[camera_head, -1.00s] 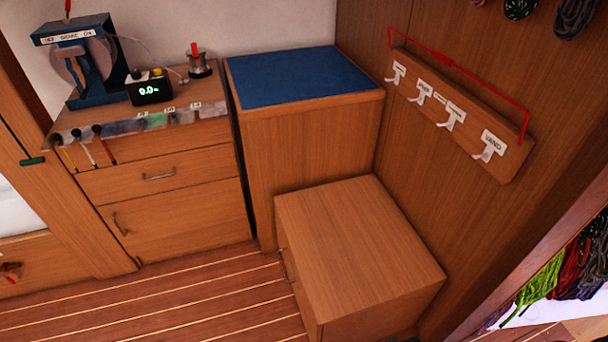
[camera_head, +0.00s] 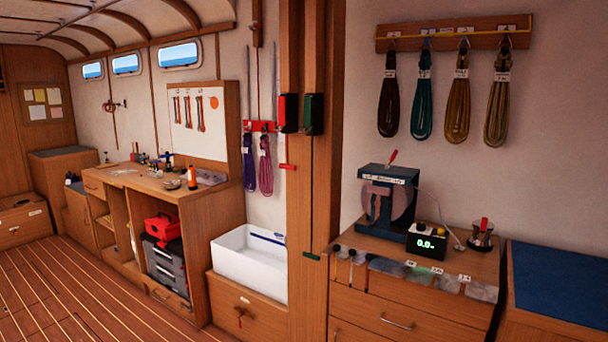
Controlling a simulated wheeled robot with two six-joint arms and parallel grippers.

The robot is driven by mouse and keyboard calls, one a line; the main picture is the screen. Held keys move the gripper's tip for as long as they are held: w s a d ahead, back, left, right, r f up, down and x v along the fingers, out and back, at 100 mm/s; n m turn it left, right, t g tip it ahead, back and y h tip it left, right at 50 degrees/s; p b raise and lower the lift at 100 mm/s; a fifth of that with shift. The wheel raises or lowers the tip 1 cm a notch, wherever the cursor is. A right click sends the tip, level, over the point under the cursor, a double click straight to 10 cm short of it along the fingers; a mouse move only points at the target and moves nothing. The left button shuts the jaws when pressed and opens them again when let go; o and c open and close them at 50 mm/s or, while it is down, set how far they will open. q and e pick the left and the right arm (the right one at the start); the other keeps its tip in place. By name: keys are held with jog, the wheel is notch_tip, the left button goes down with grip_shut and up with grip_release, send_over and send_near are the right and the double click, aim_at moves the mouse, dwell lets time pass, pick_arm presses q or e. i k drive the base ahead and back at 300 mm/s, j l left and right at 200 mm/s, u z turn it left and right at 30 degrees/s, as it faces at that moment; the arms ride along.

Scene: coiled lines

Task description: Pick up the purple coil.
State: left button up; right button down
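A purple coil (camera_head: 249,162) hangs on the white wall left of the wooden post, below a small red holder (camera_head: 258,127). A pink-mauve coil (camera_head: 265,165) hangs close beside it on the right. Both hang above a white basin (camera_head: 250,262). Neither of my grippers is in the picture.
Several dark, teal and tan coils (camera_head: 424,95) hang from a wooden rack on the right wall. A wooden post (camera_head: 308,210) stands between the basin and a cabinet with a blue machine (camera_head: 386,198). A workbench (camera_head: 150,183) runs along the left; the plank floor (camera_head: 70,295) beside it is clear.

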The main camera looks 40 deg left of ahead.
aim_at(249, 168)
jog(key=u, duration=1.55)
jog(key=i+j+z, duration=0.1)
jog(key=i+j, duration=0.15)
jog(key=i, duration=0.4)
jog(key=i+j, duration=0.35)
jog(key=i, duration=0.25)
jog(key=i+j+z, duration=0.15)
jog(key=i+j, duration=0.15)
jog(key=i, duration=0.35)
jog(key=i+j, duration=0.4)
jog(key=i, duration=0.2)
jog(key=i+j+z, duration=0.15)
jog(key=i+j, duration=0.25)
jog(key=i, duration=0.2)
jog(key=z, duration=2.15)
